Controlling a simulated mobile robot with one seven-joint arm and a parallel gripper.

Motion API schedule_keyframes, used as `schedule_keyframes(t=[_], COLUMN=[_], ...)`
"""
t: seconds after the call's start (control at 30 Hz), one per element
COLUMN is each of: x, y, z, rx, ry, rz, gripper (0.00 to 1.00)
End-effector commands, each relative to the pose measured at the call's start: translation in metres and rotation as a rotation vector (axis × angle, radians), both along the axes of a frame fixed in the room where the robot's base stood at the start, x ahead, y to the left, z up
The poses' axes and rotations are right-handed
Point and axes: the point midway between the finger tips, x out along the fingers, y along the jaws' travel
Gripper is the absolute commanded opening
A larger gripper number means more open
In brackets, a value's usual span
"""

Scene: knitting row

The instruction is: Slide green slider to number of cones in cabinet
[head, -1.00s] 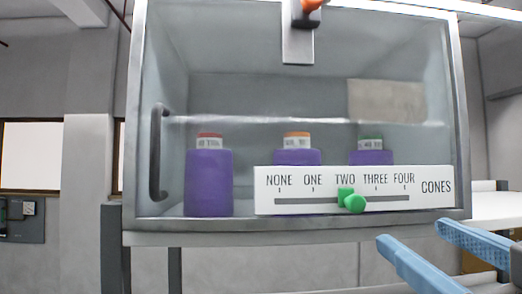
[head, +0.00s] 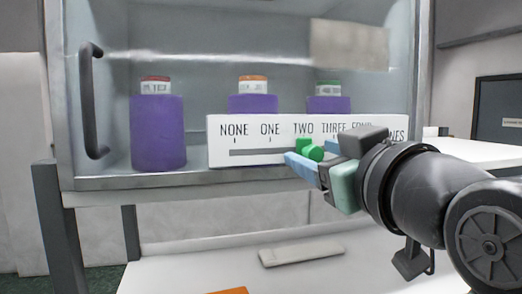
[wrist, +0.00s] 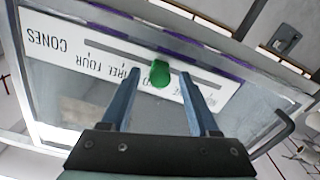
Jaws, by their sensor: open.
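The green slider (head: 310,150) sits on the white CONES panel (head: 222,133) at the mark TWO. The panel reads NONE to FOUR; its right end is partly hidden by my gripper in the head view. Behind the glass of the cabinet (head: 130,183) stand three purple cones, with a red top (head: 158,130), an orange top (head: 253,103) and a green top (head: 328,104). My gripper (head: 314,163) is open in front of the slider. In the wrist view the slider (wrist: 160,73) shows between the fingertips (wrist: 160,84); I cannot tell if they touch it.
A dark vertical handle (head: 92,100) is on the cabinet's left side. Below the cabinet is a white surface (head: 180,275) with a pale flat bar (head: 312,250) and part of an orange thing (head: 230,291). A white shelf (head: 470,153) lies to the right.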

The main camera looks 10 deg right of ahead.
Motion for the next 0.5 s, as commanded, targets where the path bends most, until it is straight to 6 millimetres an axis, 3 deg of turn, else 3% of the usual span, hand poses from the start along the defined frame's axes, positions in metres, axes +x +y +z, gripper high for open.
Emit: schedule_keyframes(t=[0.13, 0.43, 0.5], x=[0.0110, 0.0131, 0.0131], y=[0.0001, 0.0003, 0.0003], z=[0.0001, -0.0002, -0.0002], rx=[0.000, 0.000, 0.000], ry=[0.001, 0.000, 0.000], rz=[-0.001, -0.001, -0.001], gripper=[0.61, 0.61, 0.51])
